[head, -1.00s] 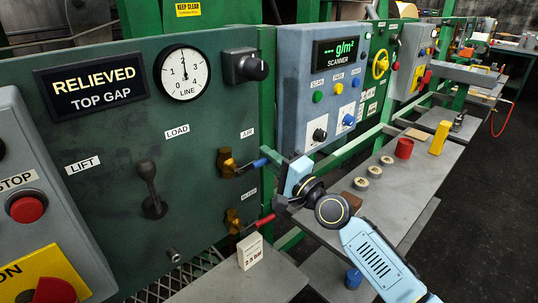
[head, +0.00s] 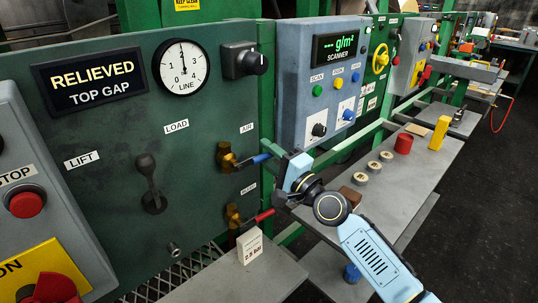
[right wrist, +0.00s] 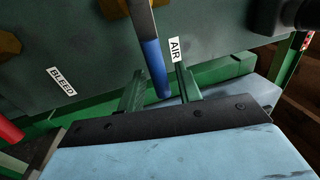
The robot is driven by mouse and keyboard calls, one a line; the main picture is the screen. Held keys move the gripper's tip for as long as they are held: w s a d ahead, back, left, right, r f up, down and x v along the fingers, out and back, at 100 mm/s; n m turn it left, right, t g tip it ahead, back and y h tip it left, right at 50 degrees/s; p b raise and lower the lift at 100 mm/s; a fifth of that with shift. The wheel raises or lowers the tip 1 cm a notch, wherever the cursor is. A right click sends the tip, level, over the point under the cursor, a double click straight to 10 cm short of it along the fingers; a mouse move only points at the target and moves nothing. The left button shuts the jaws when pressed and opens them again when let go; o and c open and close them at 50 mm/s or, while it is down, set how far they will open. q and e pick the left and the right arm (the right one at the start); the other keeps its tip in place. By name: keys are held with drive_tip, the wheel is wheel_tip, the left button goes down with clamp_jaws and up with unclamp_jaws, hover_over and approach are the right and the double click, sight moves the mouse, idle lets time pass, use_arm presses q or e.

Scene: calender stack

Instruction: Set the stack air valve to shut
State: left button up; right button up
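The AIR valve is a brass body (head: 226,158) on the green panel with a blue-gripped lever (head: 254,160) that points right and slightly up in the head view. My right gripper (head: 277,172) is at the lever's free end. In the right wrist view the blue lever (right wrist: 153,62) reaches between the two green fingers of my right gripper (right wrist: 160,85). My left gripper is not in view.
The BLEED valve's red lever (head: 262,217) lies just below, close to my right gripper. A small white "2.5 bar" card (head: 250,246) stands on the shelf below. The LINE gauge (head: 181,67) needle points straight up. The display (head: 88,83) reads RELIEVED TOP GAP.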

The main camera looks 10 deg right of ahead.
drive_tip(key=shift+s, duration=0.1)
